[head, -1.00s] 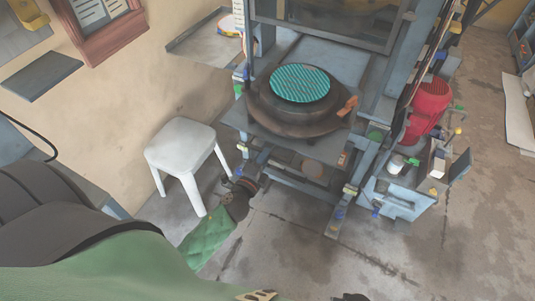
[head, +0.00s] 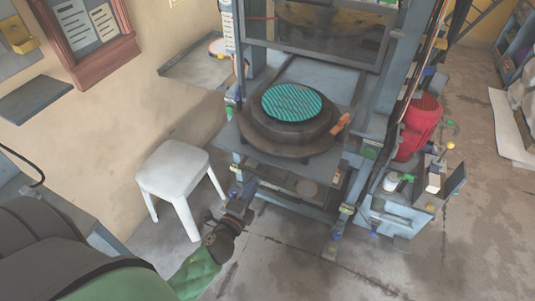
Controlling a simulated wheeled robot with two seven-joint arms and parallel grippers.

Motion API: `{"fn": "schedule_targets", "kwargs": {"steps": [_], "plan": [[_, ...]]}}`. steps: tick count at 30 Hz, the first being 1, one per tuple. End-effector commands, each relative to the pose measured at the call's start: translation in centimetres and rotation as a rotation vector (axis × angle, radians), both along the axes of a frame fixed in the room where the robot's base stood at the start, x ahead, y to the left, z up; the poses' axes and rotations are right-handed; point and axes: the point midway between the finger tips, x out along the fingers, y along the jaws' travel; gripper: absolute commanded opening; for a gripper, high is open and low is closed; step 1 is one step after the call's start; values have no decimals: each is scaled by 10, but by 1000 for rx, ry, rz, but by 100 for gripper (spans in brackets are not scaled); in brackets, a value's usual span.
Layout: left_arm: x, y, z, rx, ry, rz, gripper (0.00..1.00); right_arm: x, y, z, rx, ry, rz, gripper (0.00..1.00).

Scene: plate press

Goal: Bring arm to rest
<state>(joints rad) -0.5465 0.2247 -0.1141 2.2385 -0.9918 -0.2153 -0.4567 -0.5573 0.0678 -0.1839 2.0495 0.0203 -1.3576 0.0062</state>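My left arm, green with a dark wrist, comes in from the lower left. My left gripper (head: 241,203) is near the picture's centre, over the floor in front of the press and to the right of the white stool. It is small and seen from behind, so I cannot tell whether its fingers are open or shut. I see nothing clearly held in it. My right arm and gripper are not in view. The plate press (head: 357,190) stands ahead. A teal ribbed disc (head: 291,102) lies on its dark round base (head: 268,136).
A white stool (head: 172,172) stands left of the press, close to my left arm. An orange handle (head: 341,123) sticks out at the base's right. A red motor (head: 419,124) is at the press's right side. The floor (head: 455,250) at the lower right is clear.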

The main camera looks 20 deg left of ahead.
Motion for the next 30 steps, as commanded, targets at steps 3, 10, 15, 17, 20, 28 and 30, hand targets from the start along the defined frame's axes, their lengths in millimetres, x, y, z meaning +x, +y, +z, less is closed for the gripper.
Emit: {"fn": "schedule_targets", "kwargs": {"steps": [3,10,15,17,20,28,30], "plan": [[0,0,0,0,0,0,22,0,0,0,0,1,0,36],[0,10,-5,-67,26,52,22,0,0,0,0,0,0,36],[-5,38,-33,-256,139,221,22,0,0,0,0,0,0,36],[-9,49,-50,-344,199,296,22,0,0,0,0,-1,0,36],[-23,61,-89,-502,325,432,22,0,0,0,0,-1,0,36],[-99,37,-209,-896,779,816,22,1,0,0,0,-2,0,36],[-121,20,-231,-964,897,888,22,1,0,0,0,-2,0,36]]}}
